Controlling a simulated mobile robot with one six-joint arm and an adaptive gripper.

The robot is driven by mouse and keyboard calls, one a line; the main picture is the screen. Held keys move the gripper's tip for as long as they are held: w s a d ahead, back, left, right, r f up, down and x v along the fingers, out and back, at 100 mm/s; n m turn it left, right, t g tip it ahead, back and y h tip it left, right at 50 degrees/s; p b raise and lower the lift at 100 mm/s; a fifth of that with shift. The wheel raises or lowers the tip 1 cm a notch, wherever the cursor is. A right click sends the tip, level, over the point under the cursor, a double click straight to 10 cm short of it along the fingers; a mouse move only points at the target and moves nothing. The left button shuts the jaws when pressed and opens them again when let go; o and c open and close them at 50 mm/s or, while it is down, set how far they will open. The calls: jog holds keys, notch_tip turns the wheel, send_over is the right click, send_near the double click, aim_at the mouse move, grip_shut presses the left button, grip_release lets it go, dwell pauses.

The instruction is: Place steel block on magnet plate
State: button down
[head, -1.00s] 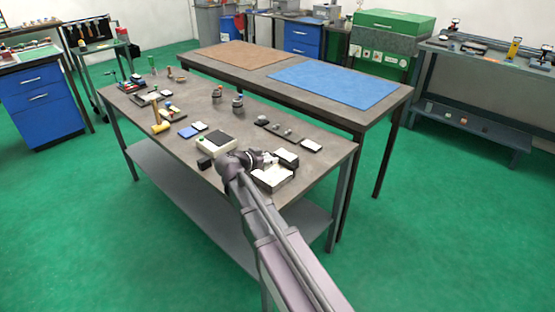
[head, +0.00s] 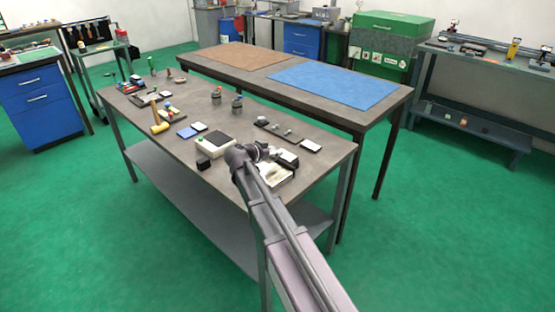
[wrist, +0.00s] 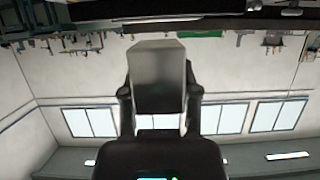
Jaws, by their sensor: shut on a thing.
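My gripper (wrist: 159,100) is shut on a grey steel block (wrist: 158,68), which sits upright in the wrist view between the two dark fingers. In the head view my gripper (head: 265,151) is small, over the near right part of the front workbench, and the block cannot be made out there. A pale box with a dark square top (head: 216,144) lies just left of my wrist and may be the magnet plate; I cannot tell for sure. A white-topped tray (head: 280,177) lies partly hidden under my arm.
The front workbench (head: 320,162) also holds a small black block (head: 203,162), a mallet (head: 158,122), a blue pad (head: 187,132) and dark round parts (head: 237,102). A second table behind carries a blue mat (head: 335,84) and a brown mat (head: 240,55).

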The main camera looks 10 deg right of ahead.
aim_at(274, 158)
jog(key=shift+f+b, duration=1.3)
jog(key=shift+f, duration=0.25)
jog(key=shift+f, duration=0.1)
jog(key=shift+c, duration=1.7)
grip_release()
jog(key=shift+a+r, duration=0.1)
jog(key=shift+r, duration=0.15)
jog(key=p+v, duration=0.4)
jog(key=v, duration=0.7)
jog(key=shift+s+a+p, duration=0.3)
jog(key=shift+r, duration=0.15)
